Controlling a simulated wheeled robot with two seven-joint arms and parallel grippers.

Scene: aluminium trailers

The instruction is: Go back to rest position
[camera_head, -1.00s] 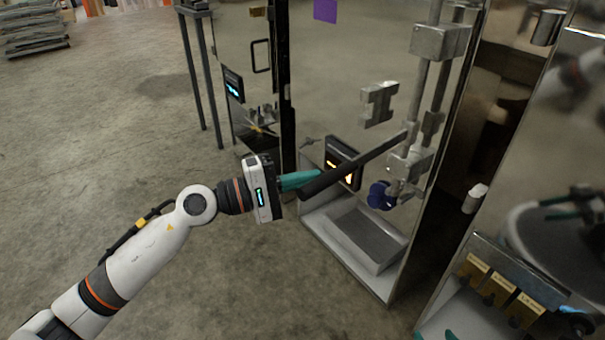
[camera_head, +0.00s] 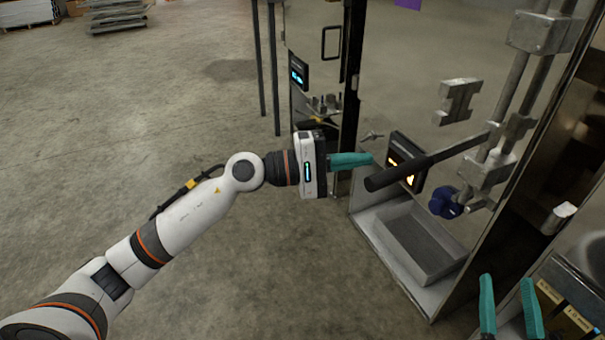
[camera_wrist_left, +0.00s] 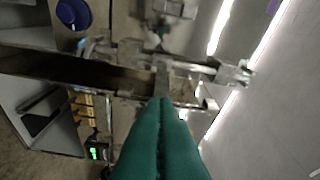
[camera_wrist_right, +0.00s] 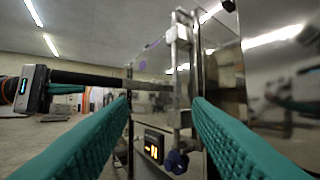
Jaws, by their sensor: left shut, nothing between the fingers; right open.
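My left gripper (camera_head: 350,160) has teal fingers and is shut and empty. In the head view it is just left of the free end of a dark lever bar (camera_head: 420,168) on the machine, with no hold on it. The shut fingers also show in the left wrist view (camera_wrist_left: 162,140). My right gripper (camera_head: 508,305) shows only as two teal fingertips at the bottom right of the head view. It is open, and the right wrist view (camera_wrist_right: 160,130) shows its fingers wide apart with nothing between them.
The machine has a grey tray (camera_head: 425,245), a blue knob (camera_head: 445,202), a lit display (camera_head: 406,163) and metal columns at the right. A metal panel with yellow labels (camera_head: 560,305) is beside my right gripper. Concrete floor (camera_head: 150,100) is clear at the left.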

